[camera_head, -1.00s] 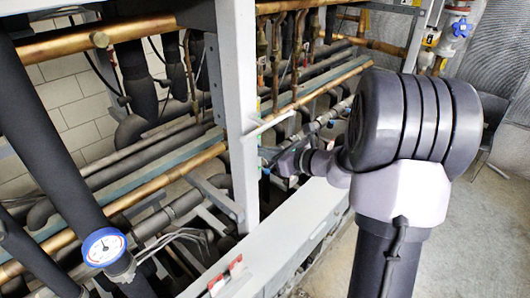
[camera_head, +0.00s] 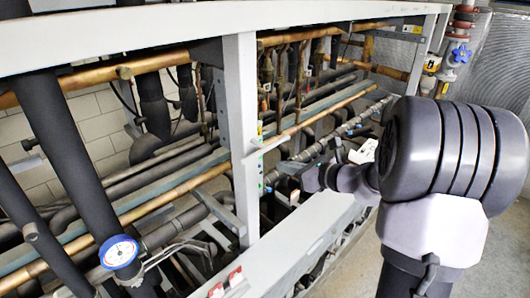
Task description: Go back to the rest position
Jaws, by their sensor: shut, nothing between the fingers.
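My arm stands at the right of the head view, with its dark ribbed joint in front of the rack. My gripper (camera_head: 288,170) points left from my wrist, toward the rack's grey upright post (camera_head: 245,120). It is shut and empty. It is small in the picture, and I cannot tell how far it is from the post and the pipes behind it.
The rack's long front beam (camera_head: 290,252) runs below my gripper. Copper pipes (camera_head: 160,198) and dark pipes fill the rack. A round gauge (camera_head: 119,252) sits at lower left, red switches (camera_head: 226,282) at the bottom, a blue valve handle (camera_head: 461,53) at upper right. Some floor shows at right.

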